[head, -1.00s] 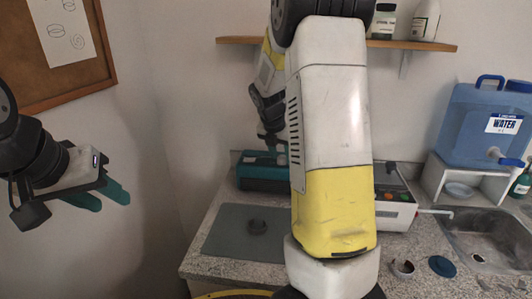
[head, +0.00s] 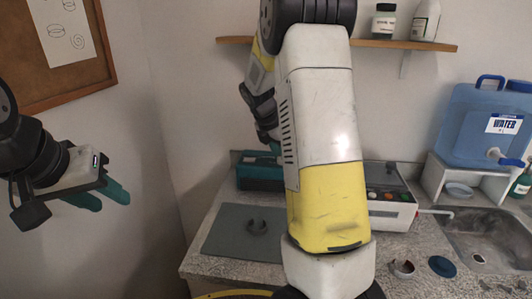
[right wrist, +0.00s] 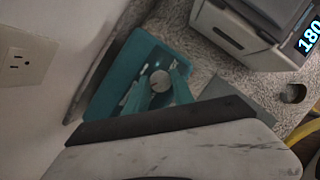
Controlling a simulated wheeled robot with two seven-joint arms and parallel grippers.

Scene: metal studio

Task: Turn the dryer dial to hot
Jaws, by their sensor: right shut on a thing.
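The dryer looks to be the teal box (head: 258,172) at the back left of the counter, partly hidden behind my right arm in the head view. In the right wrist view the teal box (right wrist: 108,92) has a round grey dial (right wrist: 160,80) on its face. My right gripper (right wrist: 159,74) has its two teal fingers on either side of this dial and is shut on it. The dial's markings are too small to read. My left gripper (head: 103,194) is in the air at the left, away from the counter, open and empty.
A sink (head: 480,240) and blue water container (head: 475,125) are farther right. A wall borders the left.

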